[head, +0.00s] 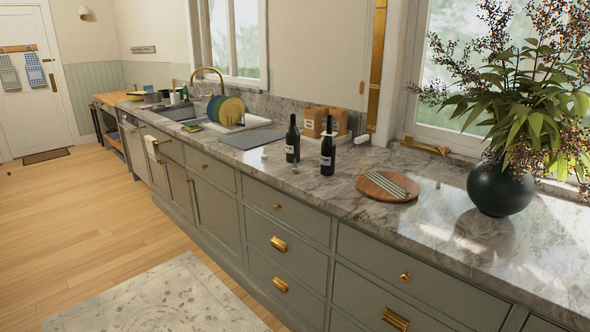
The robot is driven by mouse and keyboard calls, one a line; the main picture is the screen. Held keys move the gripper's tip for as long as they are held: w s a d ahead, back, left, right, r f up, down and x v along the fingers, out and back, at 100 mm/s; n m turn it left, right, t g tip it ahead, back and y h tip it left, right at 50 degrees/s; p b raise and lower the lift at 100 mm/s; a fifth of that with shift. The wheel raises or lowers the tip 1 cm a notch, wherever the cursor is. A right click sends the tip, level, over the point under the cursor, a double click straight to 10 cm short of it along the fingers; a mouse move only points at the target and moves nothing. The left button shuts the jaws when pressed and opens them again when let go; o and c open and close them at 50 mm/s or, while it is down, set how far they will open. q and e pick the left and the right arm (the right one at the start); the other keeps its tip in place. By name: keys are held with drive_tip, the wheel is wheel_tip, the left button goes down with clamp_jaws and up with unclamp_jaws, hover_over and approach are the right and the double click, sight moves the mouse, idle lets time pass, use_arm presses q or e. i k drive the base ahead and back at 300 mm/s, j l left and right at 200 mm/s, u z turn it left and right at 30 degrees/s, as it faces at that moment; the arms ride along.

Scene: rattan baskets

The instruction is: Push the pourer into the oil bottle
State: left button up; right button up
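Two dark bottles with pale labels stand upright on the marble counter (430,172), near the middle of the head view. One bottle (292,142) is on the left and slightly farther back, and the other bottle (327,150) is on the right. I cannot tell which one is the oil bottle. Tiny pale items lie on the counter by the left bottle; they are too small to tell whether one is the pourer. Neither of my grippers shows in the view.
A round wooden board (372,190) with a striped cloth lies right of the bottles. Brown boxes (314,121) stand behind them. A dark plant vase (500,188) is at right. A grey mat (250,138), dish rack and sink are farther left.

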sight(293, 135)
drive_tip(key=i+l+z, duration=0.1)
drive_tip(key=i+z, duration=0.15)
drive_tip(key=i, duration=2.05)
